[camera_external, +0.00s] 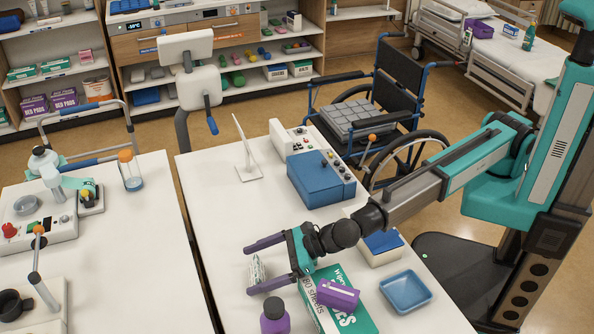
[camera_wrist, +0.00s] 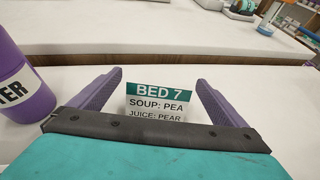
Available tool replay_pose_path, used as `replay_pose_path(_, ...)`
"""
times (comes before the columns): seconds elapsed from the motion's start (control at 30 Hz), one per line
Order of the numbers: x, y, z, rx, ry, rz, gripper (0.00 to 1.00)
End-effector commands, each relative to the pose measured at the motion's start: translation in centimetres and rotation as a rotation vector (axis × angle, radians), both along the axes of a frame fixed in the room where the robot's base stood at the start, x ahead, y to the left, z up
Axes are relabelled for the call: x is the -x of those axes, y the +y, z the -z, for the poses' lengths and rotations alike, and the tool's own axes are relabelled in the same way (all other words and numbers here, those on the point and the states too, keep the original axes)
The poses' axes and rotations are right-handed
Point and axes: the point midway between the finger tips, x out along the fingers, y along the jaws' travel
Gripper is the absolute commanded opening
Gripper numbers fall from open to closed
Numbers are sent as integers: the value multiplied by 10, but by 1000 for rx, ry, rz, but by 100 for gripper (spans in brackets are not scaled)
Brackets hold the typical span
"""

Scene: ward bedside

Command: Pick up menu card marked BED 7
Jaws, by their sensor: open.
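The menu card (camera_wrist: 158,103) is white with a green header reading BED 7, and below it SOUP: PEA and JUICE: PEAR. It stands on the white table between my two purple fingers in the wrist view. My gripper (camera_wrist: 160,80) is open, with a gap on each side of the card. The card's lower edge is hidden behind the gripper body. In the external view the card (camera_external: 257,270) shows nearly edge-on between the fingers of my gripper (camera_external: 255,267).
A purple bottle (camera_external: 274,318) stands close beside my gripper; its label ends in TER in the wrist view. A blue tray (camera_external: 405,291) is to the right. The table's left middle is clear.

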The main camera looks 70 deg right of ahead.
Motion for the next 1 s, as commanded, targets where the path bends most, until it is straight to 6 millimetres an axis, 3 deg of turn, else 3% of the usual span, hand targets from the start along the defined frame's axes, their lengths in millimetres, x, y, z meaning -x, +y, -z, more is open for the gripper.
replay_pose_path(0.2,0,0,0,0,0,0,96)
replay_pose_path(0.47,0,0,0,0,0,0,52)
replay_pose_path(1.0,0,0,-11,-1,-1,0,52)
